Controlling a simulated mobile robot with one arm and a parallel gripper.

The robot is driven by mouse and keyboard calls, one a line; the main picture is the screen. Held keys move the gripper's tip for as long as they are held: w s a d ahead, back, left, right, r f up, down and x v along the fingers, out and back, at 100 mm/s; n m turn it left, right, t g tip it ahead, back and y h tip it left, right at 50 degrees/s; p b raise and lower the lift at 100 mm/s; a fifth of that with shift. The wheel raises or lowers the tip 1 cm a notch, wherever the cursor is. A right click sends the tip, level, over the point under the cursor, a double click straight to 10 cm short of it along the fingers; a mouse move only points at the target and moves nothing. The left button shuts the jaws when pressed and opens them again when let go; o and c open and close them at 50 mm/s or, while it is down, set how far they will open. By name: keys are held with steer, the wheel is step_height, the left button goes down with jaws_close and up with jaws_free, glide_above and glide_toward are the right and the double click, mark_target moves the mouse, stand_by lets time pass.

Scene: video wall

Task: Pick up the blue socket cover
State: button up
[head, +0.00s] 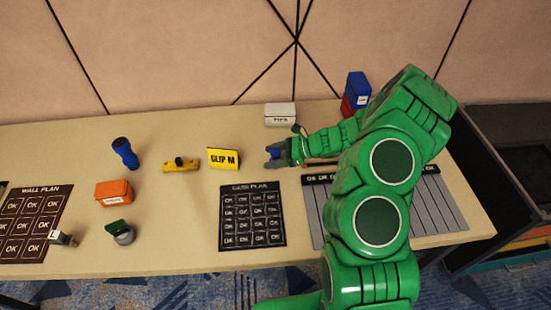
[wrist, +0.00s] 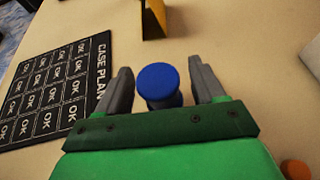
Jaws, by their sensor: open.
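The blue socket cover (wrist: 156,81) shows in the wrist view as a round blue cap on a darker blue body. It sits between the two grey fingers of my gripper (wrist: 161,79), with a visible gap on each side. In the head view, the blue cover (head: 274,152) is a small patch between the fingers of my gripper (head: 271,156), partly hidden by them. My gripper is open around it, low over the table. I cannot tell how far the cover reaches below the fingers.
The black case plan mat (head: 252,229) lies in front of my gripper. A yellow "CLIP M" sign (head: 223,158) stands to its left and a white box (head: 280,114) behind it. A blue-and-red stack (head: 356,92) stands back right. A blue bottle-like object (head: 124,152) and orange box (head: 113,192) are farther left.

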mark_target(271, 152)
steer(key=shift+a+f, duration=0.15)
steer(key=shift+a, duration=0.3)
steer(key=shift+c, duration=0.3)
steer(key=shift+w, duration=0.1)
steer(key=c, duration=1)
steer(key=shift+r, duration=0.35)
step_height(271, 152, up, 3)
steer(key=shift+f, duration=0.1)
steer(key=s+r, duration=0.3)
steer(key=s, duration=0.1)
steer(key=s+d+r, duration=0.1)
steer(key=s+r, duration=0.2)
steer(key=s, duration=0.2)
steer(key=s+d+r, duration=0.1)
steer(key=s+r, duration=0.2)
steer(key=s, duration=0.1)
steer(key=shift+s+d+r, duration=0.1)
steer(key=shift+s+r, duration=0.2)
steer(key=shift+s, duration=0.1)
